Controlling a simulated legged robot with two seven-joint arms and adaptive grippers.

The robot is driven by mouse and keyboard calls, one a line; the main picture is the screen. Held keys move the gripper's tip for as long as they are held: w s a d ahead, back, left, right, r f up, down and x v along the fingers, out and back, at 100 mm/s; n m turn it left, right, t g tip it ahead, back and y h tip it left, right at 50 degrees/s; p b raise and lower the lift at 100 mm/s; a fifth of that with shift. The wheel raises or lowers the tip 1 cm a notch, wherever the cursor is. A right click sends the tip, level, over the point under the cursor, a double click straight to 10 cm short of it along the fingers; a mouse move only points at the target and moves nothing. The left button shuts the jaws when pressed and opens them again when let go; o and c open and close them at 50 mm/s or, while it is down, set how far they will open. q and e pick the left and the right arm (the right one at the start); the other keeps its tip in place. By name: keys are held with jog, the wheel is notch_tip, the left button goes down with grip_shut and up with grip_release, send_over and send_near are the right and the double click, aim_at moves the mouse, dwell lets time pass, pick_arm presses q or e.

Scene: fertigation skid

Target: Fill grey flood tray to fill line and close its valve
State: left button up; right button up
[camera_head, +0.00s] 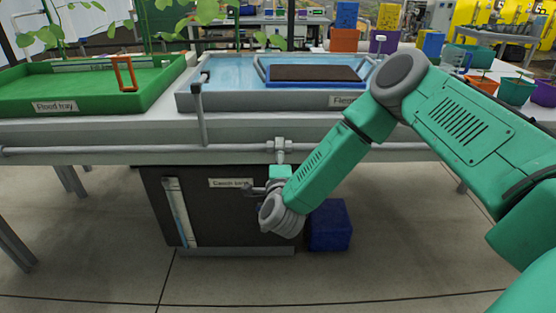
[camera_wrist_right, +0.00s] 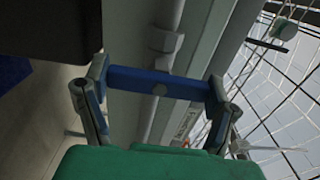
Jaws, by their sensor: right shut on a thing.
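The grey flood tray (camera_head: 190,101) stands on the bench in the head view with a broad sheet of blue water (camera_head: 228,72) in it. I cannot make out a fill line. A blue-framed dark mat (camera_head: 316,74) sits at its right side. A grey valve body (camera_head: 281,147) is on the pipe below the tray. My right gripper (camera_head: 262,190) is low, under that pipe. In the right wrist view my right gripper (camera_wrist_right: 158,82) is shut on a blue valve handle (camera_wrist_right: 145,82), one finger at each end. My left gripper is not in view.
A green flood tray (camera_head: 150,90) with an orange frame (camera_head: 124,74) stands at the left. A dark tank (camera_head: 150,200) with a sight tube (camera_head: 180,212) stands below the bench, and a blue box (camera_head: 330,225) sits on the floor. The horizontal pipe (camera_head: 100,150) crosses the bench front.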

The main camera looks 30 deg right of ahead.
jog(key=shift+d, duration=0.15)
jog(key=o, duration=1.1)
jog(key=shift+d+f, duration=0.1)
jog(key=shift+v, duration=3.7)
jog(key=shift+d+f, duration=0.1)
